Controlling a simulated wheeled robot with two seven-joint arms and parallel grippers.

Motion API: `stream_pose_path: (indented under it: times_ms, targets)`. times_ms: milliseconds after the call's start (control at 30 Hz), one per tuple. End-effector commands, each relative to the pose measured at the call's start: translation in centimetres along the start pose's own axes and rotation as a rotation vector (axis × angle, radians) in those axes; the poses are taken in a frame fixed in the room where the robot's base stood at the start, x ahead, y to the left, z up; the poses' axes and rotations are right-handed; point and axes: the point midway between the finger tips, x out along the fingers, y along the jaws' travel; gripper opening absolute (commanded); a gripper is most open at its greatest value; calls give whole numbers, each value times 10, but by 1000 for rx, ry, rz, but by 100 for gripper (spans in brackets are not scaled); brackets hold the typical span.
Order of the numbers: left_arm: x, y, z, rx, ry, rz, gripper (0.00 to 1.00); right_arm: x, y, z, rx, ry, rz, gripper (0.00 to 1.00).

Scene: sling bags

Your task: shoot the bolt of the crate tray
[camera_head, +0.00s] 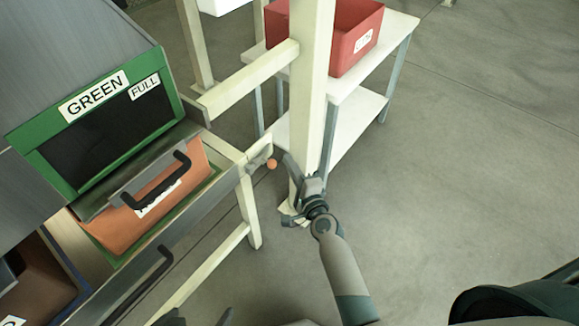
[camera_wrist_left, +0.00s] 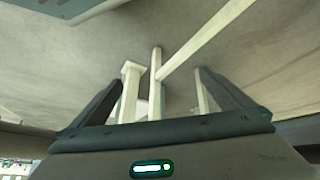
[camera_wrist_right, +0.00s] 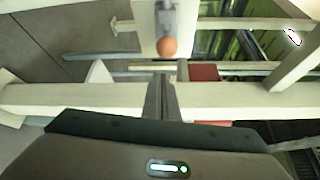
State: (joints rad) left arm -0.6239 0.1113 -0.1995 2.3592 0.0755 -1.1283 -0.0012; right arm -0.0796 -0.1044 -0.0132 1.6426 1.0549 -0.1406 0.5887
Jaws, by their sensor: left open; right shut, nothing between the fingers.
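The bolt's orange knob (camera_head: 271,163) is on a metal fitting at the right end of the cream rail, beside the crate tray (camera_head: 215,178). The tray holds an orange crate (camera_head: 188,165). In the right wrist view the knob (camera_wrist_right: 168,46) hangs from a grey metal bolt (camera_wrist_right: 167,18) on a cream post. My right gripper (camera_head: 287,158) is shut and empty, its fingertips (camera_wrist_right: 160,76) close to the knob with a small gap showing in the right wrist view. My left gripper (camera_wrist_left: 160,85) is open and empty; in the head view only its dark tips show at the bottom edge.
A cream upright post (camera_head: 312,90) stands right behind my right gripper. A white shelf table (camera_head: 375,62) with a red bin (camera_head: 352,38) is beyond it. A green-framed GREEN FULL panel (camera_head: 100,120) and a black handle (camera_head: 150,285) are at left.

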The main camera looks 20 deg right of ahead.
Motion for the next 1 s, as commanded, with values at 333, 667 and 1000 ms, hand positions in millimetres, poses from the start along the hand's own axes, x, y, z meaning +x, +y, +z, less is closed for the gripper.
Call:
stream_pose_path:
  times_ms: [333,667,1000]
  targets:
    - [-4,4,4,-1,-6,4,100,-42,2,-4,-1,3,2,0]
    - [-3,-4,3,3,-11,-9,100,-88,2,-4,-1,2,1,0]
    - [-1,-1,-5,2,5,-4,100,-97,1,-4,-1,4,-1,0]
